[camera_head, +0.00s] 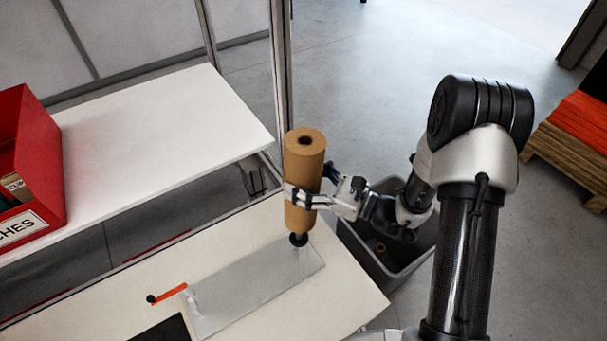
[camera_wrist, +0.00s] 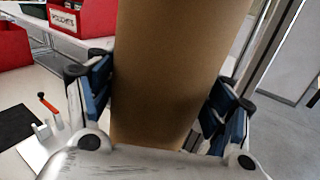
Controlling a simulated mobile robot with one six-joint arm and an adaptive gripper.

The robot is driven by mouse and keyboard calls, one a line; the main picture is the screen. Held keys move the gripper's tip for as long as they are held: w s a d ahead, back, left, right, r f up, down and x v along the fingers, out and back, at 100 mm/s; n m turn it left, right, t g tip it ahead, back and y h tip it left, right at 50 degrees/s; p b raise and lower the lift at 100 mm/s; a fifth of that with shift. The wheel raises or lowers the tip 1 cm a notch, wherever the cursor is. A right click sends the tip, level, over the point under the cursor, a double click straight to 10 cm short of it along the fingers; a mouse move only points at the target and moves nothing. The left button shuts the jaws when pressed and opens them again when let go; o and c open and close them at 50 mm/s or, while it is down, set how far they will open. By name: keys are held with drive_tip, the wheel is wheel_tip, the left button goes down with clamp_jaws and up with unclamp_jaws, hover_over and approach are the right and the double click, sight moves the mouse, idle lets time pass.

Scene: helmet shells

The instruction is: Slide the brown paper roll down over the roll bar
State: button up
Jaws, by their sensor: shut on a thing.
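The brown paper roll (camera_head: 304,165) stands upright, a hole showing in its top end. My gripper (camera_head: 303,197) is shut on the roll around its lower middle; in the wrist view the roll (camera_wrist: 178,75) fills the space between the blue finger pads. A dark round piece (camera_head: 298,239), seemingly the foot of the roll bar, shows right under the roll, at the far right end of a grey plate (camera_head: 245,290) on the table. The bar itself is not seen, and I cannot tell whether it is inside the roll.
A white table (camera_head: 150,140) with a red bin (camera_head: 38,160) stands at the left. An orange-handled tool (camera_head: 168,293) and a black mat (camera_head: 160,330) lie left of the plate. A grey bin (camera_head: 415,255) stands on the floor at the right. A metal post (camera_head: 281,80) rises behind the roll.

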wheel_tip(320, 180, down, 8)
drive_tip(key=shift+a+f, duration=0.2)
drive_tip(key=shift+f, duration=0.05)
idle(1.0)
drive_tip(key=shift+s, duration=0.1)
drive_tip(key=o, duration=1.9)
drive_tip(key=shift+f, duration=0.1)
drive_tip(key=shift+o, duration=0.2)
drive_tip(key=shift+f, duration=0.1)
drive_tip(key=v, duration=1.2)
